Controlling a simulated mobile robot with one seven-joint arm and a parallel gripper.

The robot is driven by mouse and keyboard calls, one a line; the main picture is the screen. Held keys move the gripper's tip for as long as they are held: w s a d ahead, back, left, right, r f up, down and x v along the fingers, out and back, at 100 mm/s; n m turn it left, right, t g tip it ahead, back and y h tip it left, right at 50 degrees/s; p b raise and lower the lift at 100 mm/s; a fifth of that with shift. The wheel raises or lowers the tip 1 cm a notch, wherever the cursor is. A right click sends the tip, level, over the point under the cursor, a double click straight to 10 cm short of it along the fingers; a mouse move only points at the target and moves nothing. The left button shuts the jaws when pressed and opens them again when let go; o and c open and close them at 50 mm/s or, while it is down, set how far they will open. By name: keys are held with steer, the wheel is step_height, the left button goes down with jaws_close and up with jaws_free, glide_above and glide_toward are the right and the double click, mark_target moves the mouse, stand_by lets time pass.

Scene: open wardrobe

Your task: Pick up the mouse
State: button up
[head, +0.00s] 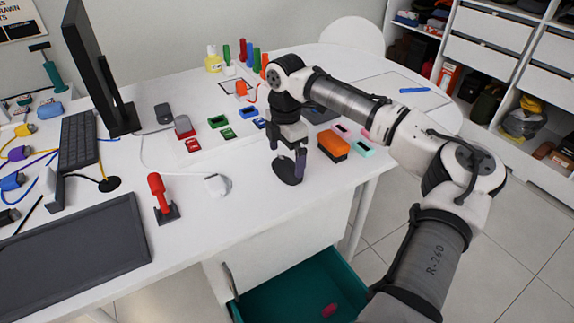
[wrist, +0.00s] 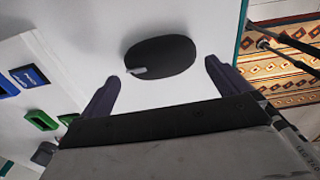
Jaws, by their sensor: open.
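A black oval mouse (head: 287,172) with a small grey wheel lies on the white desk near its front edge. It also shows in the wrist view (wrist: 162,56), just beyond and between the two fingertips. My gripper (head: 287,158) is open above this mouse, pointing down, with nothing in it. In the wrist view my gripper (wrist: 162,72) has a purple-grey finger on each side. I cannot tell the exact height above the mouse. A white mouse (head: 217,185) with a cord lies to the left, and a dark grey mouse (head: 164,113) lies farther back beside the monitor.
An orange-and-black brush (head: 333,145) lies close to the right of my gripper. Green and blue trays (head: 218,122) and a red stapler-like item (head: 184,127) lie behind. A red-handled tool (head: 160,198) stands at left. A teal drawer (head: 295,285) is open below the desk.

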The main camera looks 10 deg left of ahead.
mark_target(287, 163)
steer(key=shift+w+d+f+p, duration=0.1)
steer(key=shift+f+p, duration=0.25)
steer(key=shift+f, duration=1.4)
steer(key=c, duration=0.6)
steer(key=shift+r, duration=0.1)
